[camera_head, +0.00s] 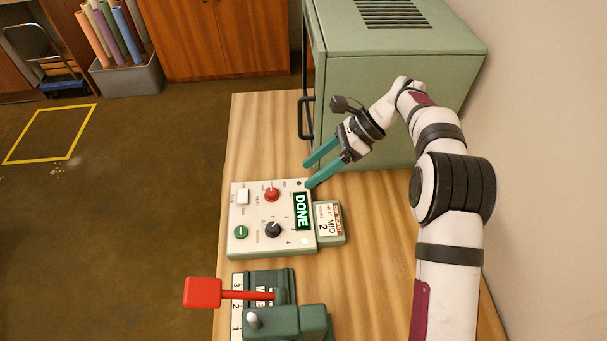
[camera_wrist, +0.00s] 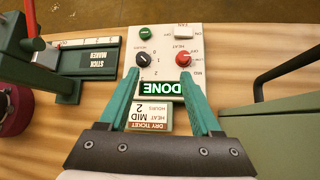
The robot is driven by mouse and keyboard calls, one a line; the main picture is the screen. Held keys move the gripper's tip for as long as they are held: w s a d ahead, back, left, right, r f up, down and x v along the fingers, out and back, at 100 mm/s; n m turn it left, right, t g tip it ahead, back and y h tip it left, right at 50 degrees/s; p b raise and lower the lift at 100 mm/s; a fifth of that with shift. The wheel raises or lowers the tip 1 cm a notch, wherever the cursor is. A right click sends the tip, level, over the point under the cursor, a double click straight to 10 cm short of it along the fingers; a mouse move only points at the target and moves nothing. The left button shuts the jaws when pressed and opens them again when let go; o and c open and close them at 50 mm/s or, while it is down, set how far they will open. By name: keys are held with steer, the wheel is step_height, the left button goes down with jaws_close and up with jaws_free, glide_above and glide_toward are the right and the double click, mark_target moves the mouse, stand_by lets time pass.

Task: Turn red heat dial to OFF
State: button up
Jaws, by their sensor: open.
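The red heat dial (camera_head: 271,194) is on the cream control panel (camera_head: 240,217), which lies on the wooden table. It also shows in the wrist view (camera_wrist: 183,60), where the panel is upside down. The setting its pointer marks is too small to tell. The panel's display (camera_head: 301,211) reads DONE. My gripper (camera_head: 307,175) has two teal fingers, apart and empty, above the panel's far right corner. In the wrist view (camera_wrist: 163,90) the fingers spread on either side of the display, with the red dial beyond the right finger's tip.
A black dial (camera_head: 273,230), a green button (camera_head: 241,233) and a white switch (camera_head: 243,196) share the panel. A ticket holder (camera_head: 329,222) reads MID 2. A green stick maker with a red handle (camera_head: 203,292) stands in front; a green cabinet (camera_head: 385,120) stands behind.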

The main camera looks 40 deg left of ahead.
step_height(320, 180, up, 3)
steer(key=s+a+m+t+h, duration=0.1)
steer(key=a+m+t+h, duration=0.1)
steer(key=a+t, duration=0.15)
steer(key=t, duration=0.2)
glide_toward(272, 191)
steer(key=shift+m+g+y, duration=0.25)
steer(key=shift+m+y, duration=0.05)
steer(key=x, duration=0.8)
steer(key=shift+w+d+f, duration=0.15)
steer(key=shift+w+d, duration=0.05)
steer(key=shift+d, duration=0.05)
jaws_close()
